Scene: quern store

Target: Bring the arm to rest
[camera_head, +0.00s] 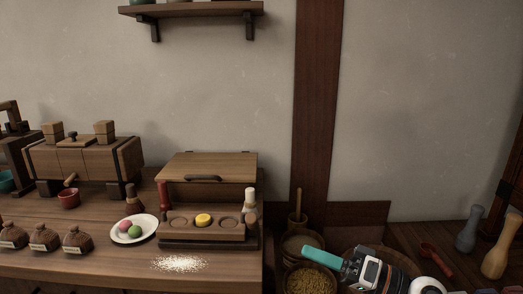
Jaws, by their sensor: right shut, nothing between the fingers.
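My right gripper (308,251) shows at the bottom, right of the table's end. Its teal fingers are shut with nothing between them and point left. It is in front of baskets of grain and touches nothing that I can make out. The rest of my right arm runs off the bottom right edge. My left gripper is not in view.
A wooden table (112,268) on the left bears a press box (207,165), a white plate (121,238) with coloured balls, several small sacks and spilled powder (180,263). A grain basket (311,281) stands below my right gripper. Pestles (469,230) and a red scoop (434,256) are at right.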

